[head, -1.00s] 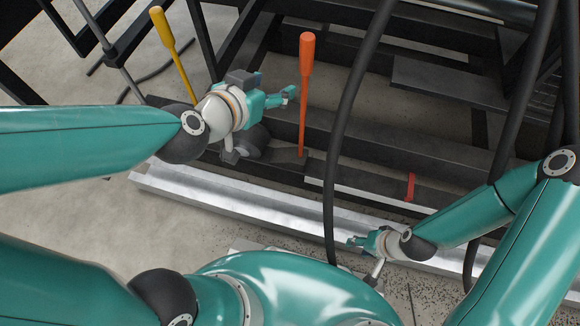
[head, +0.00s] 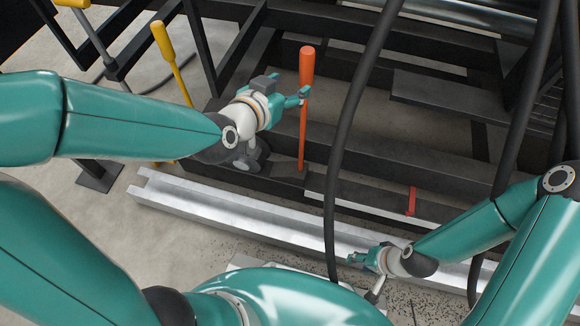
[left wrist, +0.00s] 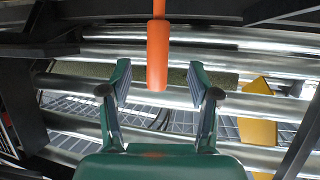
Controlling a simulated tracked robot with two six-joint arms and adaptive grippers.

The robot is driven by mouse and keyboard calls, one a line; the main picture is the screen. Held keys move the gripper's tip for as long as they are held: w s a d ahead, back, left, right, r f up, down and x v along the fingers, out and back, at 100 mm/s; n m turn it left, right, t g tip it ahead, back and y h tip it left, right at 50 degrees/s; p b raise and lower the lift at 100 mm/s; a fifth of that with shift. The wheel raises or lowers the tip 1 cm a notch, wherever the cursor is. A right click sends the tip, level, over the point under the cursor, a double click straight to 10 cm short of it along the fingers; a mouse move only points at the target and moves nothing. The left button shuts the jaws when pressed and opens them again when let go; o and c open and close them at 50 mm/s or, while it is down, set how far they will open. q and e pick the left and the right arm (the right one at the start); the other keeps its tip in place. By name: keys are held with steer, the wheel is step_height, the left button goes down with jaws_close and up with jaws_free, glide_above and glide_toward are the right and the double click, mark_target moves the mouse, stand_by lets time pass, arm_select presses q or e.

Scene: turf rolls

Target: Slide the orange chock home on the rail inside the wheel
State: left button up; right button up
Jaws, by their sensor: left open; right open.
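An orange handle (head: 306,68) tops a thin orange-red rod that stands upright over a dark beam (head: 285,180). The chock block at its foot is not clear to see. My left gripper (head: 291,92) is open, with its fingertips at the rod just below the handle. In the left wrist view, the orange handle (left wrist: 157,50) shows between the open fingers (left wrist: 158,85) and appears not gripped. A dark round wheel-like part (head: 250,155) sits below my left wrist, partly hidden. My right gripper (head: 362,258) is open and empty near the silver rail (head: 230,205).
A yellow handle (head: 163,42) on a yellow rod stands left of my left gripper. A black hose (head: 345,120) hangs between my arms. A red strap (head: 411,201) lies across a beam at right. Silver rollers (left wrist: 265,103) and a yellow plate (left wrist: 255,130) show in the left wrist view.

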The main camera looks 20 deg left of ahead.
mark_target(303, 80)
arm_select(q)
steer(key=x, duration=0.3)
steer(key=shift+w+d+f+b, duration=0.1)
steer(key=shift+w+f+b, duration=0.15)
steer(key=shift+f+b, duration=0.05)
steer(key=b+x, duration=0.1)
steer(key=x, duration=0.3)
steer(key=shift+d+b, duration=0.15)
steer(key=shift+b, duration=0.15)
steer(key=shift+w+f, duration=0.15)
steer(key=shift+w, duration=0.3)
jaws_close()
steer(key=shift+r, duration=0.25)
